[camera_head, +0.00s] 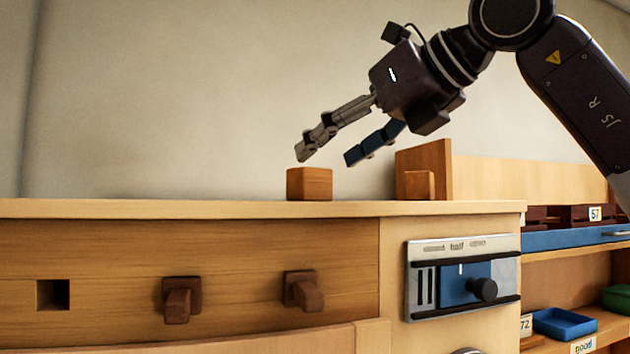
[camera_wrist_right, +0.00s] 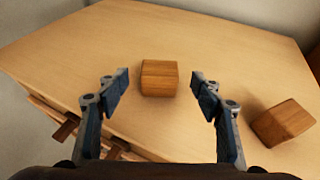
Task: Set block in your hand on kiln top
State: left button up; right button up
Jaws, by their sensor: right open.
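A wooden block (camera_head: 310,184) rests on the flat light-wood kiln top (camera_head: 200,208). It also shows in the right wrist view (camera_wrist_right: 159,78), lying on the kiln top (camera_wrist_right: 75,60) between and just beyond my fingertips. My right gripper (camera_head: 334,157) is open and empty, tilted down, above and slightly right of the block, apart from it. In the right wrist view my right gripper (camera_wrist_right: 160,82) has a finger on each side of the block with gaps. My left gripper is in neither view.
A second wooden block (camera_head: 419,185) stands on the top to the right, also in the right wrist view (camera_wrist_right: 283,123). An upright wooden board (camera_head: 424,160) is behind it. The front carries pegs (camera_head: 182,298) and a control panel (camera_head: 462,277). The top's left part is clear.

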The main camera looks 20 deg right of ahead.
jog(key=b+v, duration=0.1)
jog(key=v, duration=0.5)
dwell(0.5)
